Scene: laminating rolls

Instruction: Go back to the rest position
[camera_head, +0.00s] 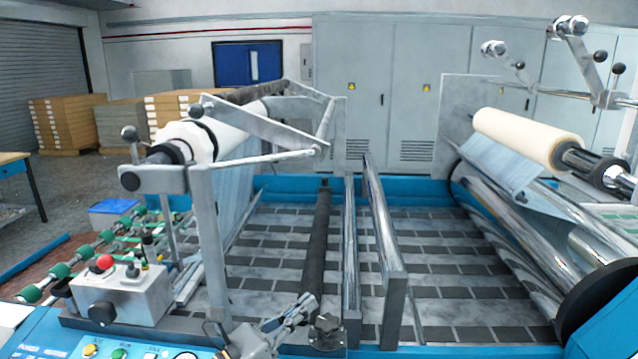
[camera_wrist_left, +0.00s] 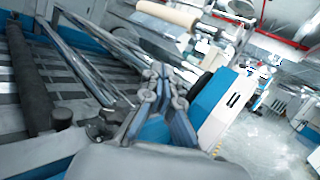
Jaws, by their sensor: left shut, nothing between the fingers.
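My left gripper (camera_head: 296,309) shows low in the middle of the head view, at the front edge of the laminating machine. In the left wrist view its grey linked fingers (camera_wrist_left: 164,76) are together with nothing between them. It is over the machine's front side, near a dark knob (camera_head: 326,332) at the near end of a black roller (camera_head: 318,240). My right gripper is not in either view.
A control box with a red button (camera_head: 104,262) and a roll on a metal frame (camera_head: 205,140) stand at left. A cream roll (camera_head: 528,138) and shiny rollers are at right. Grey cabinets (camera_head: 420,90) line the back. The wrist view shows open floor (camera_wrist_left: 265,135) at right.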

